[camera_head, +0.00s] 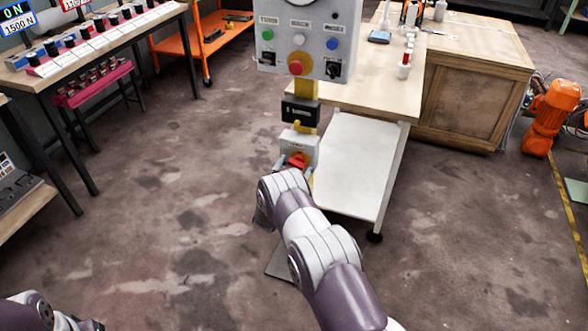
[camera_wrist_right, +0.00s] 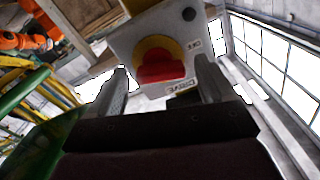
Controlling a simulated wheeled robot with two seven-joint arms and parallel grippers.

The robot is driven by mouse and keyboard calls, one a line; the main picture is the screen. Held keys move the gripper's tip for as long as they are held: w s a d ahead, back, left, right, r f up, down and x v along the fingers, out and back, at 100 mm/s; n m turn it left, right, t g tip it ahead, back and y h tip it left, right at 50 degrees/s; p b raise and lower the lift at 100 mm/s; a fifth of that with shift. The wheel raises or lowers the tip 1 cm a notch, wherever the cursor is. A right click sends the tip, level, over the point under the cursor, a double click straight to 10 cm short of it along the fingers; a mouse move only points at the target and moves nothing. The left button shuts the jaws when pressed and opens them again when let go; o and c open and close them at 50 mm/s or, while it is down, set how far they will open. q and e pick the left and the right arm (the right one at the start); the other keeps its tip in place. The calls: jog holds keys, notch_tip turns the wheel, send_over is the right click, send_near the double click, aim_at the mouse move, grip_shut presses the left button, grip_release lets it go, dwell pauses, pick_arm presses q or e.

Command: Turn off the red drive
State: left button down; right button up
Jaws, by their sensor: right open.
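A red rotary knob (camera_wrist_right: 162,68) on a round yellow plate sits on the front of a light grey switch box (camera_wrist_right: 120,40). In the head view the red knob (camera_head: 297,160) shows low on the yellow post, just above my right arm. My right gripper (camera_wrist_right: 162,78) is open in the wrist view, with one finger on each side of the knob. I cannot tell if the fingers touch it.
Above the box, a grey control panel (camera_head: 300,45) carries coloured buttons and a red mushroom button. A white-shelved table (camera_head: 350,165) stands right behind the post. A workbench (camera_head: 130,25) is at the left. An orange robot arm (camera_head: 550,115) is at the right. Floor at left is clear.

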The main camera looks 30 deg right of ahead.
jog(key=shift+w+d, duration=0.15)
jog(key=shift+d, duration=0.05)
jog(key=c, duration=1.1)
jog(key=shift+o, duration=0.2)
jog(key=n+b, duration=0.2)
jog(key=n, duration=0.1)
jog(key=o, duration=1.1)
jog(key=shift+c, duration=0.2)
jog(key=v, duration=1.2)
jog(key=shift+s+a+p, duration=0.25)
jog(key=shift+s+p, duration=0.05)
jog(key=shift+p, duration=0.05)
